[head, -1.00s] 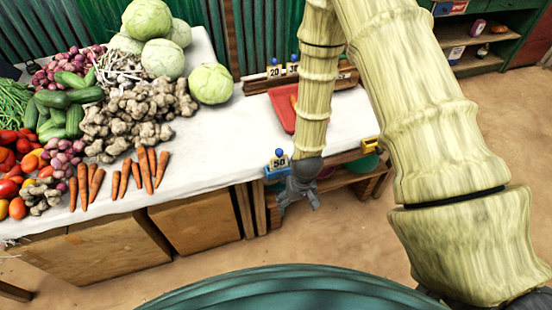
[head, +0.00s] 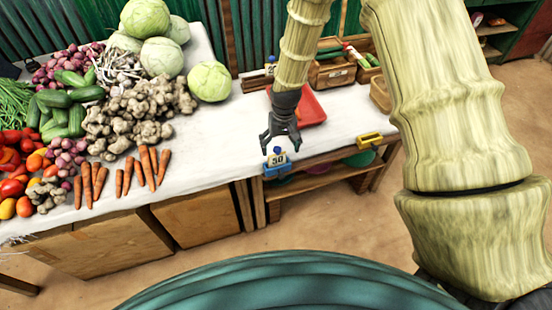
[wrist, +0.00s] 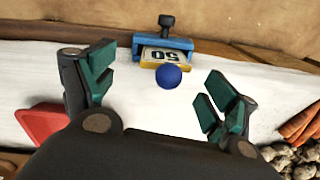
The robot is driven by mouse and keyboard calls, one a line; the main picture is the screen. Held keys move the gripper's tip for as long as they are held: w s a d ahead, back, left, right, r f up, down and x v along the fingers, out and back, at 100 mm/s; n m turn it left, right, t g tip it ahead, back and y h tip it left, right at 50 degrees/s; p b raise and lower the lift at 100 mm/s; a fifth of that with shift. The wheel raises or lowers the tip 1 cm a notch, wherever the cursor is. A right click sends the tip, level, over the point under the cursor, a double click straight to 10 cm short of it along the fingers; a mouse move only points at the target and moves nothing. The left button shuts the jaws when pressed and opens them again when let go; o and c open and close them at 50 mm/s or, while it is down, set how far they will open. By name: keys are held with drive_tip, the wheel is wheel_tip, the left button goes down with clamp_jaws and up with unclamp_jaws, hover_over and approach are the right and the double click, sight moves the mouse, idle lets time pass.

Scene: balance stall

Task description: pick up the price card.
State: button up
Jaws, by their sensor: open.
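The price card (head: 277,158) is a small yellowish card marked 50 with a blue ball on top. It stands in a blue clamp (head: 277,170) at the front edge of the white-covered table. My gripper (head: 281,148) is open and empty, just above and behind the card in the head view. In the wrist view, the card (wrist: 163,56) and its blue ball (wrist: 168,77) lie beyond the fingertips, centred between the open fingers (wrist: 162,98). The blue clamp (wrist: 163,42) with a dark knob is behind the card.
A red tray (head: 312,108) lies behind my gripper. Carrots (head: 130,175), ginger and other vegetables fill the table's left side. A yellow object (head: 369,139) is at the front edge to the right. Wooden crates (head: 332,72) stand at the back. White cloth around the card is clear.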

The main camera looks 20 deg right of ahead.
sight(278, 154)
drive_tip(key=shift+a+f+p, duration=0.2)
drive_tip(key=shift+f+p, duration=0.3)
drive_tip(key=shift+f, duration=0.6)
drive_tip(key=shift+a+f+p, duration=0.2)
drive_tip(key=shift+f+p, duration=0.3)
drive_tip(key=shift+f, duration=1.5)
drive_tip(key=c, duration=1)
